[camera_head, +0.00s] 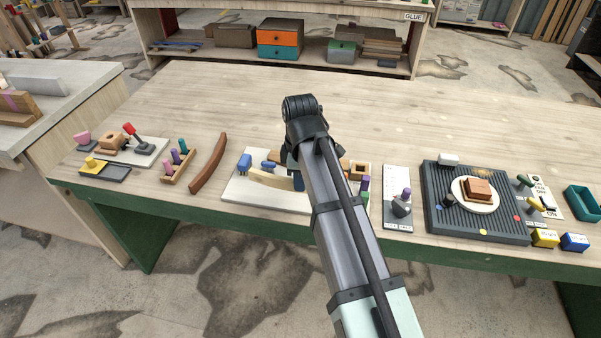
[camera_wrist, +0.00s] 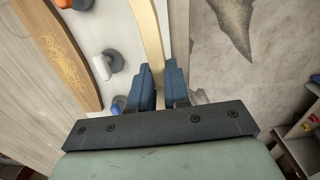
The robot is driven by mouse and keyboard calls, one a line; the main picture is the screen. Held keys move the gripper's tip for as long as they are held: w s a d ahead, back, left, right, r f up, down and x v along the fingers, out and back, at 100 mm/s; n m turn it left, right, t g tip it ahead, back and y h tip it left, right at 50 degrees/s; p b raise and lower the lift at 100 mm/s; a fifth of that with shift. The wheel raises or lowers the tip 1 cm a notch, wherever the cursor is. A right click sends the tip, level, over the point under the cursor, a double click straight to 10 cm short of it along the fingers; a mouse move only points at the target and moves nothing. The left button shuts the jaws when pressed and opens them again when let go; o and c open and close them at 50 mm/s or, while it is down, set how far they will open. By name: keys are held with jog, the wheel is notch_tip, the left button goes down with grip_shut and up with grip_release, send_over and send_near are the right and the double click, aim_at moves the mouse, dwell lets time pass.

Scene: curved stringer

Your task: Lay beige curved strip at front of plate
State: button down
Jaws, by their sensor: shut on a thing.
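The beige curved strip (camera_head: 270,179) is over the front of the white plate (camera_head: 236,197), its left part showing in the head view. In the wrist view the strip (camera_wrist: 149,38) runs between the two blue fingers of my gripper (camera_wrist: 161,80), which is shut on it. In the head view my arm hides most of the gripper and the strip's right part. White plate surface shows on both sides of the strip in the wrist view. I cannot tell whether the strip touches the plate.
A blue clamp-like piece (camera_head: 244,162) stands on the plate's left. A dark brown curved strip (camera_head: 208,164) and a peg rack (camera_head: 178,166) lie further left. A grey card with a knob (camera_head: 401,206) and a ribbed dark board (camera_head: 447,222) are to the right. The back of the table is clear.

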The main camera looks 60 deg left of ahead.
jog(key=shift+f, duration=1.4)
jog(key=shift+f, duration=1.7)
dwell(0.6)
jog(key=c, duration=1)
grip_release()
notch_tip(320, 180, up, 14)
jog(key=shift+f, duration=0.1)
jog(key=shift+w, duration=0.1)
